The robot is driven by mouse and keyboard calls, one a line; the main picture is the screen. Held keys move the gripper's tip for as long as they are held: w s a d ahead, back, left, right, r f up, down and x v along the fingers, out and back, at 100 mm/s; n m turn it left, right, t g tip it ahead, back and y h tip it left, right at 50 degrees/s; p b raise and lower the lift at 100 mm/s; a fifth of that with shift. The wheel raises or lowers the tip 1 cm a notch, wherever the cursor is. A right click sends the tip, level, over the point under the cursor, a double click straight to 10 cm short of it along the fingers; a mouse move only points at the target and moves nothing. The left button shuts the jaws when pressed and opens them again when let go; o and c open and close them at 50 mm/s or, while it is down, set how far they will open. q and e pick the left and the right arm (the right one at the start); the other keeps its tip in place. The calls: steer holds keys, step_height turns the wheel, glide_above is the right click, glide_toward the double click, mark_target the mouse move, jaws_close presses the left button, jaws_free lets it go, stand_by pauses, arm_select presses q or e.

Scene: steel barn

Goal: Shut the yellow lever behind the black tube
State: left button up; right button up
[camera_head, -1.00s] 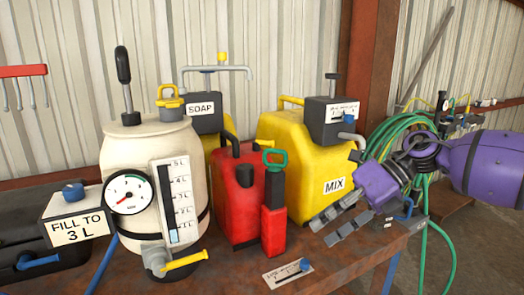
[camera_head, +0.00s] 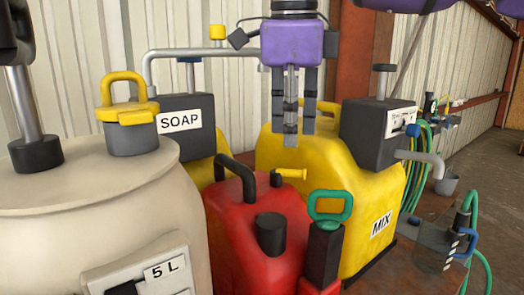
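A small yellow lever (camera_head: 291,173) points right, just behind the red can (camera_head: 262,225) and beside its black tube (camera_head: 238,174). The lever's left end and what it is fixed to are hidden by the black spout (camera_head: 276,180). My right gripper (camera_head: 292,132), purple with grey fingers, hangs fingers down above the lever, in front of the yellow can (camera_head: 325,160). The tips appear above the lever in the picture; the depth gap is hard to judge. My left gripper is not in view.
A cream tank (camera_head: 100,215) fills the left, with a yellow-handled cap (camera_head: 128,115). A grey box marked SOAP (camera_head: 182,115) with a bent pipe (camera_head: 190,53) stands behind. A green-handled pump (camera_head: 328,225) stands in front of the cans. Hoses (camera_head: 420,155) hang at right.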

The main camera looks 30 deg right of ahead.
mark_target(292, 170)
steer(key=f, duration=0.4)
steer(key=d+f, duration=0.1)
steer(key=f, duration=0.1)
steer(key=shift+w, duration=0.3)
steer(key=shift+f, duration=0.35)
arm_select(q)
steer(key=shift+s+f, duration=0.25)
arm_select(e)
steer(key=shift+w+f, duration=0.1)
steer(key=shift+f, duration=0.1)
jaws_close()
